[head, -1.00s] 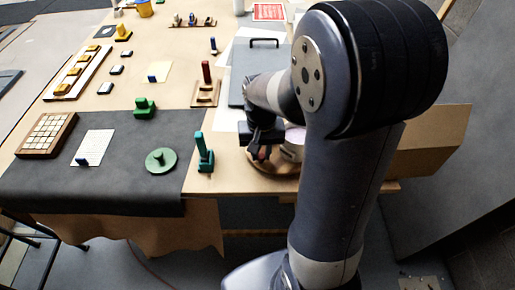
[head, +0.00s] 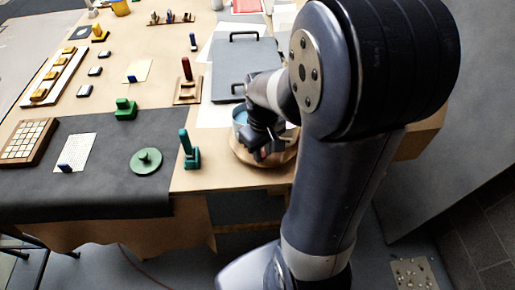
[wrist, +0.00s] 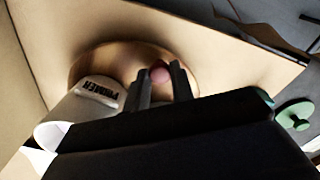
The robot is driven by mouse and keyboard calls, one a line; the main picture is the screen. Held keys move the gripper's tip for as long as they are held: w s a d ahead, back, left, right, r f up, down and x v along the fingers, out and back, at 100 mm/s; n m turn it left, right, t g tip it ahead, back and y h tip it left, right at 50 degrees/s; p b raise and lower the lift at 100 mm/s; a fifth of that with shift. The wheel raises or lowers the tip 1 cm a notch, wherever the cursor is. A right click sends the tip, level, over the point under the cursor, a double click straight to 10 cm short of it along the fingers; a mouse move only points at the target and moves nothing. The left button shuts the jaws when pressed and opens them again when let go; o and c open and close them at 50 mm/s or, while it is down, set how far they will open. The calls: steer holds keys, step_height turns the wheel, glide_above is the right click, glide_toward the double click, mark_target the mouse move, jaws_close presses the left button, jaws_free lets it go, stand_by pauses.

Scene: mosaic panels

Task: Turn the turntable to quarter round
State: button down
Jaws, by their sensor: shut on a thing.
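The turntable is a round wooden disc (head: 240,154) near the front right edge of the table. It also shows in the wrist view (wrist: 120,56). A tin marked PRIMER (wrist: 98,90) stands on it; in the head view the tin (head: 238,117) is partly hidden behind my arm. My gripper (head: 262,157) is low over the disc. In the wrist view my gripper (wrist: 162,78) has its two fingers around a small pinkish-red round knob (wrist: 159,73), shut on it. The knob's lower part is hidden.
A green upright handle piece (head: 188,152) stands just left of the turntable. A green disc with a knob (head: 146,161) lies on the dark mat (head: 100,190). A grey panel with handles (head: 240,60) lies behind. The table's front edge is close.

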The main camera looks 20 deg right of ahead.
steer(key=shift+s+d+n, duration=0.35)
steer(key=shift+d+n, duration=0.4)
steer(key=shift+n, duration=0.25)
steer(key=shift+d, duration=0.1)
steer(key=c, duration=1.2)
jaws_free()
step_height(320, 180, up, 11)
steer(key=shift+f, duration=0.1)
